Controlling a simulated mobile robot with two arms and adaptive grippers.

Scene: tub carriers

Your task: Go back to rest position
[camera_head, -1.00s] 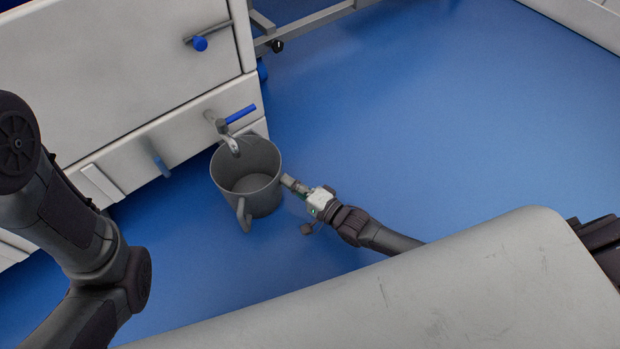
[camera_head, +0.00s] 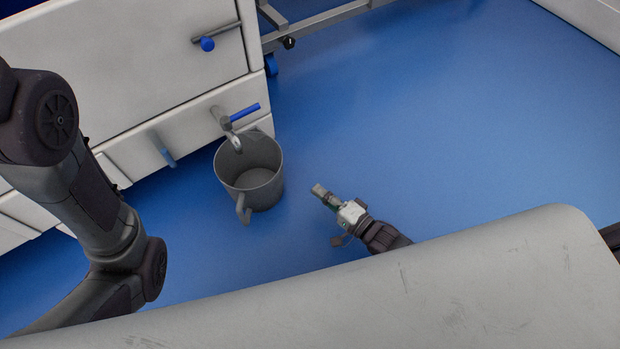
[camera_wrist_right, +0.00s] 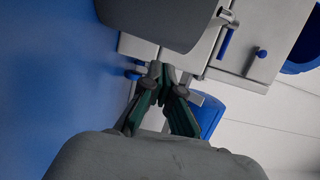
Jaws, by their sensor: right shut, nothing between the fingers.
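My right gripper (camera_head: 322,195) is shut and empty. It is low over the blue floor, to the right of a grey mug-shaped tub with a handle (camera_head: 250,190), with a clear gap between them in the head view. The closed fingers also show in the right wrist view (camera_wrist_right: 163,72), with the grey tub (camera_wrist_right: 160,22) beyond them at the top. My left arm comes in at the left of the head view, but its gripper is out of view.
The tub stands below a tap with a blue lever (camera_head: 240,113) on a white cabinet (camera_head: 120,60). A grey metal frame with casters (camera_head: 320,18) stands at the top. Open blue floor (camera_head: 440,120) lies to the right.

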